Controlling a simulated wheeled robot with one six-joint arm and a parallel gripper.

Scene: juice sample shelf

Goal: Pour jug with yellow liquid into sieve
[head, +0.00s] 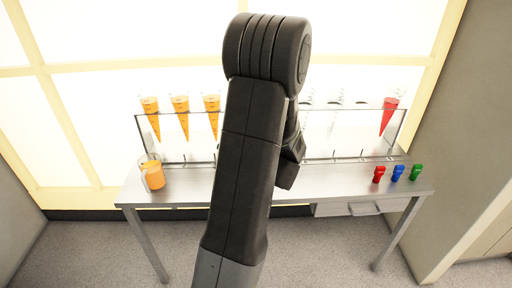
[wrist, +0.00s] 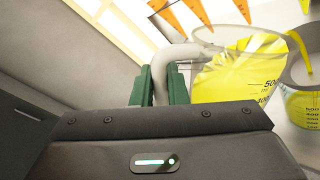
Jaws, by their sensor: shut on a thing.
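In the wrist view, my gripper (wrist: 160,84) has green fingers shut on the pale handle (wrist: 165,55) of a clear jug with yellow liquid (wrist: 235,80). The jug looks tilted, and its yellow contents reach up toward the rim on the right. A yellow curved strip (wrist: 300,48) shows beyond that rim; I cannot tell if it is flowing liquid. A second clear vessel (wrist: 303,105), with yellow inside and scale marks, sits close at the right edge. A grey round shape (wrist: 300,70) at its top may be the sieve. In the head view my arm hides the gripper and held jug.
A jug with orange liquid (head: 152,176) stands at the left of the metal table (head: 195,180). A rack (head: 350,106) holds several orange cones, clear ones and a red cone (head: 388,116). Red (head: 379,174), blue (head: 398,173) and green (head: 416,172) small items stand at the right.

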